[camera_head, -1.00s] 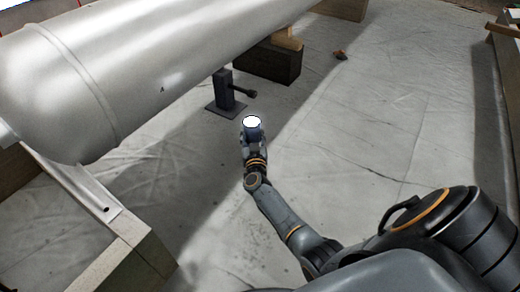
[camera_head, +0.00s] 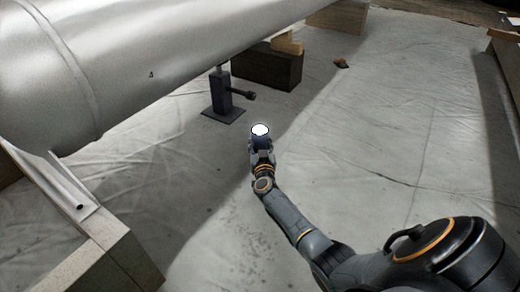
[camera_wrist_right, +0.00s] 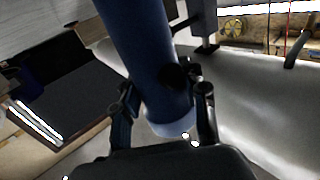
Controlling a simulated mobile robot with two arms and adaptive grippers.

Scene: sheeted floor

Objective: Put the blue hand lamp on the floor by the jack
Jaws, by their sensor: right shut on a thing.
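The blue hand lamp (camera_head: 259,139) stands out from my right gripper (camera_head: 262,153), its bright white lit end facing the head camera. In the right wrist view the lamp is a blue cylinder (camera_wrist_right: 143,55), with the gripper's fingers (camera_wrist_right: 162,92) shut around it. The dark jack (camera_head: 221,95) stands upright on its square base plate under the tank, with a handle to its right. In the picture the lamp is just right of and below the jack, apart from it; its height over the floor is hard to tell. My left gripper is not in view.
A large pale tank (camera_head: 150,60) spans the upper left. A dark block (camera_head: 267,68) with wood on top stands behind the jack. A timber and metal support (camera_head: 105,255) is at lower left. A small brownish object (camera_head: 341,64) lies on the floor. The sheeted floor (camera_head: 370,130) to the right is clear.

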